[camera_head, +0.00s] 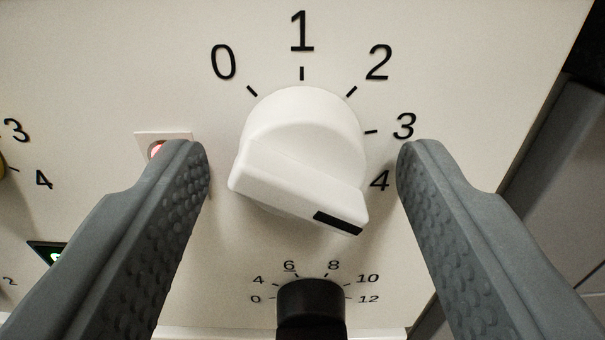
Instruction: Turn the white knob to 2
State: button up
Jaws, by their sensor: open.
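The white knob (302,135) sits on a pale panel in the middle of the view, with a thick raised grip bar across it. The bar tilts down to the right, and a black mark (338,222) is on its lower right end, pointing to the right and down, nearest the 4 side. The printed 2 (378,62) is at the upper right of the knob. The tick for 4 is hidden. My gripper (302,168) is open, with one grey finger on each side of the knob and a visible gap to it on both sides.
A black knob (311,305) with a scale from 0 to 12 is below. A small red light (157,150) is partly behind the left finger. A green-lit display (46,254) is at lower left. The panel (480,60) ends at right beside a dark gap.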

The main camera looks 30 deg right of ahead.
jog(key=c, duration=1)
jog(key=shift+n, duration=0.4)
jog(key=n, duration=1.1)
jog(key=shift+s, duration=0.1)
jog(key=shift+d+n, duration=0.1)
jog(key=shift+n, duration=1.9)
